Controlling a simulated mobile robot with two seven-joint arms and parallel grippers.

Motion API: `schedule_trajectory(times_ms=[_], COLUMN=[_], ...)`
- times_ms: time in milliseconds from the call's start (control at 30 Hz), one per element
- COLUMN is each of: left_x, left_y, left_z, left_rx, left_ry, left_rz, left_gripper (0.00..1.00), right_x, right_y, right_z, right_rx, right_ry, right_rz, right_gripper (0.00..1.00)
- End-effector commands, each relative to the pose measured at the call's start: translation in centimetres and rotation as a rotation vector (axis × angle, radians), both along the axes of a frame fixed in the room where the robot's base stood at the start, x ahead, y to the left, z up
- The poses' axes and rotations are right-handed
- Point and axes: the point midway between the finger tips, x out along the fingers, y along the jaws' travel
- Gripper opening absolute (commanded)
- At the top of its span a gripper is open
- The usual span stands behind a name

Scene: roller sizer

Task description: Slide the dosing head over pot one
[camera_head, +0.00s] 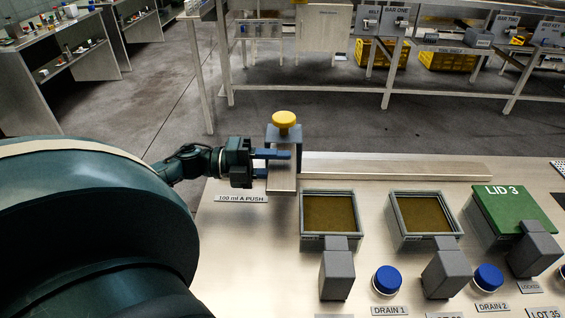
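The dosing head (284,183) is a grey metal block with a yellow knob (284,120) on top. It stands upright at the left end of a long flat rail. My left gripper (279,163) reaches it from the left. Its two fingers are apart, and one overlaps the block in the picture; I cannot tell whether they touch it. Pot one appears to be the leftmost square pot (304,232), open with brown contents, in front and to the right of the head. My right gripper is out of view.
The rail (400,167) runs right behind the pots. A second open pot (396,225) and a green LID 3 (512,210) follow. Grey blocks (337,275) and blue buttons (387,280) stand in front. My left arm covers the lower left.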

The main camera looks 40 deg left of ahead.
Motion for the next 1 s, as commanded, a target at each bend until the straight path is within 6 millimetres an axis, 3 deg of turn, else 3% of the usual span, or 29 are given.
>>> schedule_trajectory(times_ms=[433, 867, 1000], left_x=[0.75, 0.74, 0.73], left_y=[-0.95, -0.92, -0.91], left_z=[-0.02, -0.02, -0.02], left_rx=[0.000, 0.000, 0.000], left_ry=[0.000, 0.000, 0.000], left_rz=[0.000, 0.000, 0.000], left_gripper=[0.37, 0.02, 0.00], right_x=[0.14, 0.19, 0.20], right_y=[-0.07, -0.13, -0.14], right_z=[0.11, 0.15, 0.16], right_rx=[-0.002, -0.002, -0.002], right_ry=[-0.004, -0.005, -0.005], right_rz=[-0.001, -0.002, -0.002], right_gripper=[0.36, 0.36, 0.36])
